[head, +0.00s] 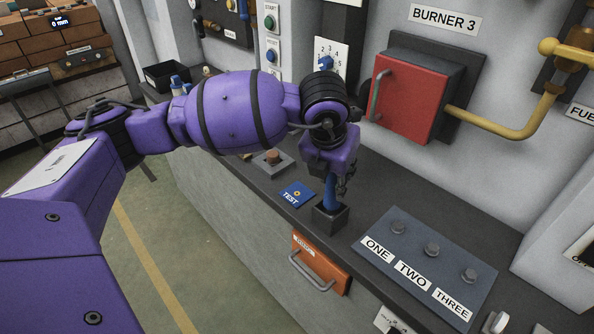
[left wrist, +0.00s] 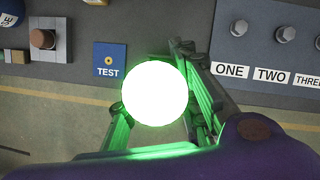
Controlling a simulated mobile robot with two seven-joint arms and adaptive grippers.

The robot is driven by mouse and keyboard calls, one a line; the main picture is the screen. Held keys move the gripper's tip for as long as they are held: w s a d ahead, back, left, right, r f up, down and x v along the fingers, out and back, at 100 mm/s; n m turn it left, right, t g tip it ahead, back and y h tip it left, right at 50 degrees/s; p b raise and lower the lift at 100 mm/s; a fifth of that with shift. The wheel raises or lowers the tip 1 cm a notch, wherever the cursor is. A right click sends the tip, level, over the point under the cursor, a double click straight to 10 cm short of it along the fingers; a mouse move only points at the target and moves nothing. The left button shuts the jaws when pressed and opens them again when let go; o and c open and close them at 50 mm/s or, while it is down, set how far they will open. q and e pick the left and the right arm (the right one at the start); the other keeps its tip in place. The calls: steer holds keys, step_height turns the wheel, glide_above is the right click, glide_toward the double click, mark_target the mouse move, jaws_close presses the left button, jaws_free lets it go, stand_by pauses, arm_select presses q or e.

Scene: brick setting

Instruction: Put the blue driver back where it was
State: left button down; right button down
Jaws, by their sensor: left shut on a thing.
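The blue driver (head: 330,190) stands about upright at the dark square holder (head: 331,220) on the counter. Its lower end is at or in the holder's top; how deep it sits I cannot tell. My left gripper (head: 334,179) is above the holder, shut on the upper part of the driver. In the left wrist view, a bright white round glow (left wrist: 154,94) lies between the fingers of my left gripper (left wrist: 158,112) and hides the driver and holder. Green light falls on the fingers. My right gripper is not in view.
A blue TEST plate (head: 297,194) lies left of the holder. A grey panel (head: 428,263) with knobs marked ONE, TWO and THREE is to the right. A red BURNER 3 box (head: 413,95) is on the wall behind. An orange drawer (head: 320,264) with a handle is below the counter edge.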

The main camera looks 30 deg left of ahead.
arm_select(q)
steer(key=shift+r, duration=0.15)
steer(key=c, duration=1.8)
jaws_free()
steer(key=shift+f, duration=0.2)
steer(key=o, duration=0.4)
steer(key=shift+o, duration=0.2)
steer(key=v, duration=1.2)
steer(key=shift+r, duration=0.2)
